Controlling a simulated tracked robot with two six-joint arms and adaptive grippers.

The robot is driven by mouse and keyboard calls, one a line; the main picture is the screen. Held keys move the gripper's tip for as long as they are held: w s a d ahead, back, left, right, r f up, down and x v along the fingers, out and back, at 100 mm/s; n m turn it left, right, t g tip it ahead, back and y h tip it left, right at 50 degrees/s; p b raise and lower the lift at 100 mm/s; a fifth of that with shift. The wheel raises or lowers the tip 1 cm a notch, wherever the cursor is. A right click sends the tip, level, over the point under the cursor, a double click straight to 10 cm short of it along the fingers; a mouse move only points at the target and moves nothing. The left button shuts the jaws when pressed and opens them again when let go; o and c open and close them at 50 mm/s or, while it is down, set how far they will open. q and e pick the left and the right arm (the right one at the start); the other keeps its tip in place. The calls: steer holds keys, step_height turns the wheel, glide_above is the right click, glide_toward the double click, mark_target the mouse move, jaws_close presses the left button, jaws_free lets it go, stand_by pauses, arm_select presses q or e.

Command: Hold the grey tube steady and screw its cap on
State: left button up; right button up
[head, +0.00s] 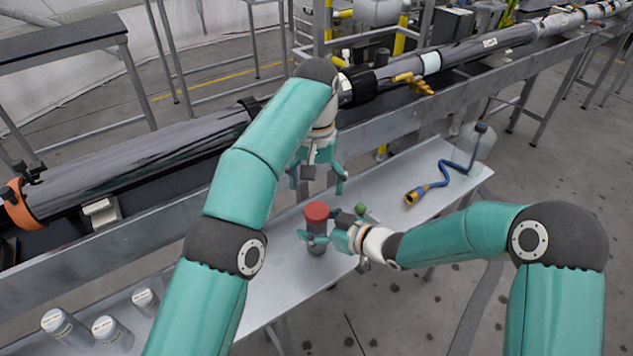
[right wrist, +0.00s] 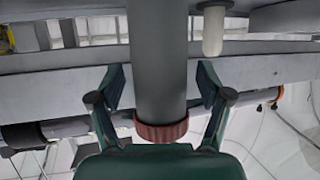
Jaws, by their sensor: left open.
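The grey tube (head: 317,247) stands upright on the light metal bench, with the red cap (head: 317,210) at its top. Whether the cap is threaded on cannot be told. My right gripper (head: 308,238) is at the tube from the right, below the cap. In the right wrist view the tube (right wrist: 157,60) runs between the two fingers (right wrist: 160,88), with a gap visible on each side, and the red cap (right wrist: 161,132) shows at its lower end. My left gripper (head: 318,184) is open, pointing down, above the cap and empty.
A blue hose with a brass end (head: 445,180) lies on the bench (head: 400,170) at the right, near a pale bottle (head: 478,140). Several pale cylinders (head: 70,330) stand at the lower left. A long dark pipe assembly (head: 150,155) runs behind the bench.

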steer(key=v, duration=1.2)
stand_by(0.5)
